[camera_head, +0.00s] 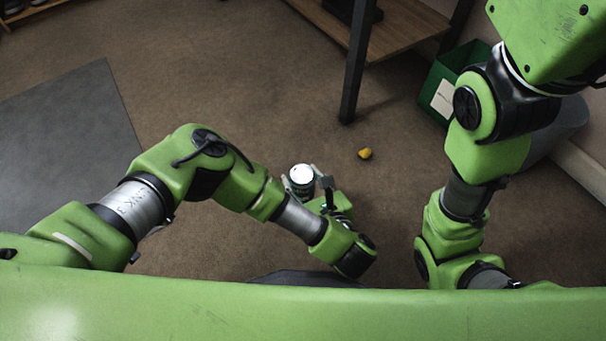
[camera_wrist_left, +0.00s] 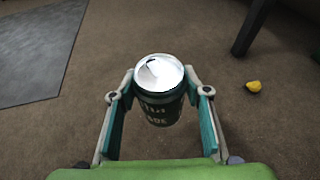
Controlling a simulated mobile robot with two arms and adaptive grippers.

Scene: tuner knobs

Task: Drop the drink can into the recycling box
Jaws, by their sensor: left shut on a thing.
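The drink can (camera_head: 302,178) has a silver top and a dark green side. It is upright between the fingers of my left gripper (camera_head: 308,183), which is shut on it. In the left wrist view the can (camera_wrist_left: 160,108) sits between the two fingertips of the left gripper (camera_wrist_left: 160,92), with pale lettering on its side. The recycling box (camera_head: 437,84) is green with a white label and stands at the upper right of the head view, partly hidden by my right arm. The box is well apart from the can. My right gripper is not in view.
A small yellow object (camera_head: 365,153) lies on the brown carpet, right of the can; it also shows in the wrist view (camera_wrist_left: 254,86). A wooden table (camera_head: 405,25) with a dark leg stands at the top. A grey mat (camera_head: 70,130) lies at left. A grey container (camera_head: 560,125) is beside the box.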

